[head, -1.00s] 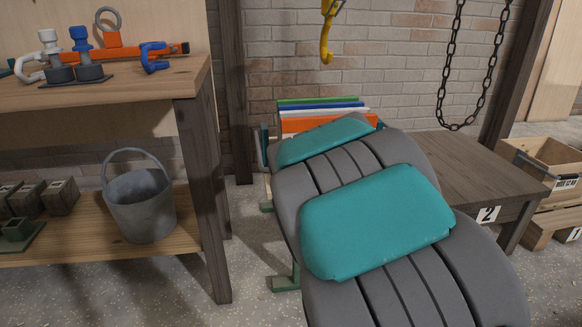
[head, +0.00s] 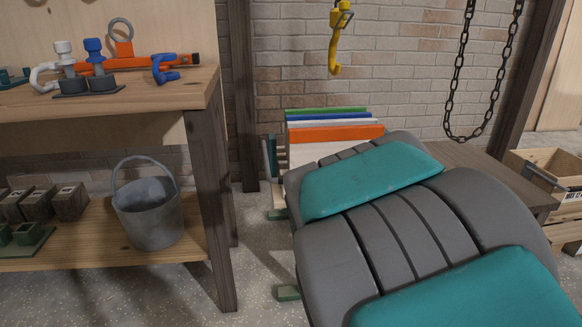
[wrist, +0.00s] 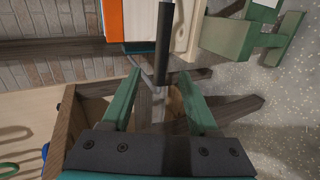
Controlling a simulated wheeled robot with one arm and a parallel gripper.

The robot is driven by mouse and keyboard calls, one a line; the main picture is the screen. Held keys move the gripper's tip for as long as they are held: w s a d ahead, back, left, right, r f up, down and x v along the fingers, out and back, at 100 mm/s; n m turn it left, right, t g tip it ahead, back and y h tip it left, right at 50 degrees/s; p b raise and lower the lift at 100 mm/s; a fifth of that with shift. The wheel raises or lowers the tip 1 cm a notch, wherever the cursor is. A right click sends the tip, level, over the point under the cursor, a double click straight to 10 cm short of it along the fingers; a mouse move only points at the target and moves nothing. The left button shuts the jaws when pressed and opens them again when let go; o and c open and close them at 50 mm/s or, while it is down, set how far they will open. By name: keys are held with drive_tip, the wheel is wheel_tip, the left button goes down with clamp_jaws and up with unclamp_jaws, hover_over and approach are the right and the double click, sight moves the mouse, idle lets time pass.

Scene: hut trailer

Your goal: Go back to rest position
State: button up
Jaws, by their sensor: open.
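My gripper (wrist: 159,73) shows in the wrist view with its two green fingers apart. A dark upright bar (wrist: 164,40) appears between and beyond the fingertips; I cannot tell what it belongs to or how far off it is. No object is seen gripped. In the head view my grey and teal arm fills the lower right and hides my gripper.
A wooden workbench (head: 120,110) with tools stands at left, a metal bucket (head: 148,212) on its lower shelf. Coloured boards (head: 335,133) stand in a rack behind my arm; a yellow hook (head: 335,48) and chain (head: 458,80) hang beyond. A low table (head: 490,172) is at right.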

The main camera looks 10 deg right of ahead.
drive_tip(key=s+d+m+g+h+p, duration=0.1)
drive_tip(key=s+d+m+g+p, duration=0.3)
drive_tip(key=s, duration=0.4)
drive_tip(key=s+d+m+g+h+p, duration=0.2)
drive_tip(key=s+d+m, duration=0.3)
drive_tip(key=s, duration=0.4)
drive_tip(key=s+a+m+g+y+p, duration=0.1)
drive_tip(key=s+a+m+g+p, duration=0.1)
drive_tip(key=s, duration=1)
drive_tip(key=s+a+m+g+y+p, duration=0.2)
drive_tip(key=s+a+m+g, duration=0.3)
drive_tip(key=s, duration=0.8)
drive_tip(key=shift+s+m+g+p, duration=0.2)
drive_tip(key=shift+m+g+p, duration=0.5)
drive_tip(key=shift+m+g, duration=0.15)
drive_tip(key=shift+c, duration=0.2)
drive_tip(key=shift+c, duration=0.7)
drive_tip(key=shift+a, duration=0.15)
